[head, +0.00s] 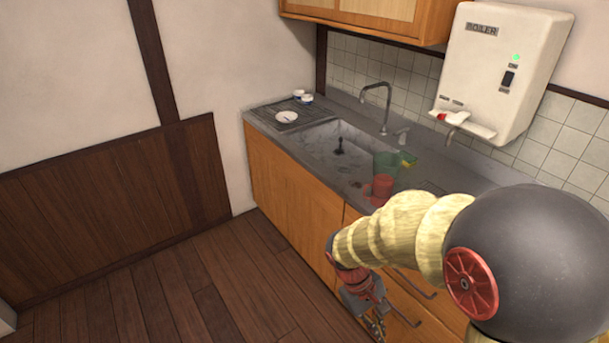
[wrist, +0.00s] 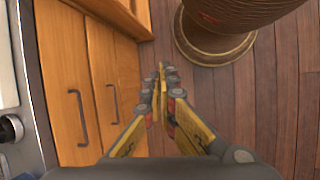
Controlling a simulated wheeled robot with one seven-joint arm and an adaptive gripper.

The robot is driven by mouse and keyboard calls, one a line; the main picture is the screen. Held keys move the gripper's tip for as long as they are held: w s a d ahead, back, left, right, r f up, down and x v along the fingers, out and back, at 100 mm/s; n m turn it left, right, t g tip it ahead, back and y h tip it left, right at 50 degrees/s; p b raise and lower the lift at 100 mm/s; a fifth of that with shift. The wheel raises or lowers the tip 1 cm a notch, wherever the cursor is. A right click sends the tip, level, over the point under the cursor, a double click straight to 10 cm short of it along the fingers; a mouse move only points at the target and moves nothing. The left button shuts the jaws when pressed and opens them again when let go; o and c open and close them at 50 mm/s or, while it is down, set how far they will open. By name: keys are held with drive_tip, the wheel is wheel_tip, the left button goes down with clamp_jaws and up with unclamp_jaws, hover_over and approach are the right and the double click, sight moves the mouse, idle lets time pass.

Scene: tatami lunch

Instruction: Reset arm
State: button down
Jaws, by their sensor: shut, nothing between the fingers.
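My gripper (head: 377,326) hangs low at the bottom of the head view, in front of the wooden cabinet fronts below the sink. In the wrist view my gripper (wrist: 160,82) points away from the camera with its yellow fingers together. It is shut and nothing shows between the fingertips. My arm comes in from the right of the head view and bends downward. It hides part of the counter and cabinets.
The counter (head: 450,168) holds a sink (head: 325,150) with a red cup (head: 382,186) and a green container (head: 388,163) at its right. A boiler (head: 500,70) hangs above. Cabinet handles (head: 408,312) stick out near my gripper. The wooden floor (head: 190,295) at left is clear.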

drive_tip(key=s+r+m+t+y, duration=0.2)
drive_tip(key=s+r+m+t, duration=0.1)
drive_tip(key=r, duration=0.8)
drive_tip(key=s+d+r+m+t+y, duration=0.1)
drive_tip(key=s+r+t, duration=0.4)
drive_tip(key=r, duration=0.6)
drive_tip(key=shift+s+m+y, duration=0.25)
drive_tip(key=shift+m+y, duration=0.35)
drive_tip(key=shift+m, duration=0.4)
drive_tip(key=c, duration=2.5)
unclamp_jaws()
drive_tip(key=shift+c, duration=0.2)
